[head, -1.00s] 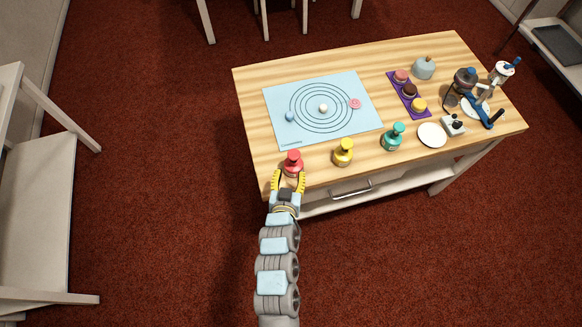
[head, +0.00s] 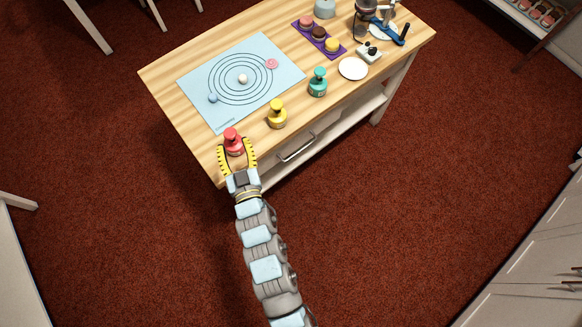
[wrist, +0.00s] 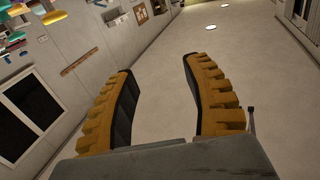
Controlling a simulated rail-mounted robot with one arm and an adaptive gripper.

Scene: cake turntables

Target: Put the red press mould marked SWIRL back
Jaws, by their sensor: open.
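The red press mould (head: 232,141) stands upright at the front left corner of the wooden table (head: 165,90). Its marking is too small to read. My gripper (head: 236,148) is open, and its yellow fingers appear on either side of the mould in the head view. In the wrist view the open fingers (wrist: 160,85) have nothing between them. The mould appears to be beyond or below the fingers, not held.
A yellow mould (head: 277,114) and a teal mould (head: 317,83) stand along the front edge to the right. A blue mat with rings (head: 205,75) lies behind. Farther right are a white plate (head: 353,69), a purple tray (head: 327,47) and a stand with blue parts (head: 389,27).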

